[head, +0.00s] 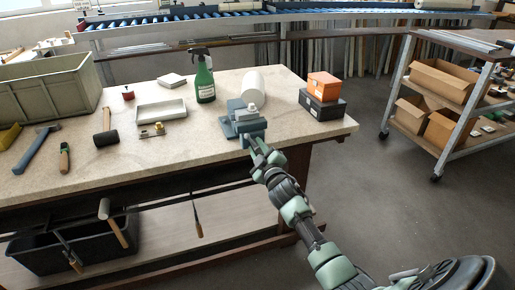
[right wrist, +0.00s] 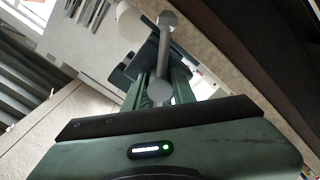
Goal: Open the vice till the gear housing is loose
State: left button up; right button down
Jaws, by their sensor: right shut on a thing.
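The blue-grey vice (head: 247,127) stands at the front edge of the workbench, right of centre. A small pale part, likely the gear housing (head: 252,108), sits at the top of the vice; I cannot tell how tightly it is held. My right gripper (head: 257,147) reaches the front of the vice from below right. In the right wrist view its fingers (right wrist: 158,90) are shut on the grey vice handle (right wrist: 165,45), a bar with rounded ends. The vice body (right wrist: 132,68) is partly hidden behind the handle and fingers. My left gripper is not in view.
On the workbench (head: 218,127), orange and black boxes (head: 322,100) stand right of the vice. A white roll (head: 254,86) and a green spray bottle (head: 203,80) stand behind it. A cart (head: 440,95) stands right; floor between is clear.

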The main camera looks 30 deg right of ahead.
jog(key=shift+r, duration=0.2)
jog(key=c, duration=1.2)
grip_release()
jog(key=shift+o, duration=0.2)
jog(key=shift+w+f, duration=0.15)
jog(key=v, duration=0.8)
jog(key=shift+d, duration=0.15)
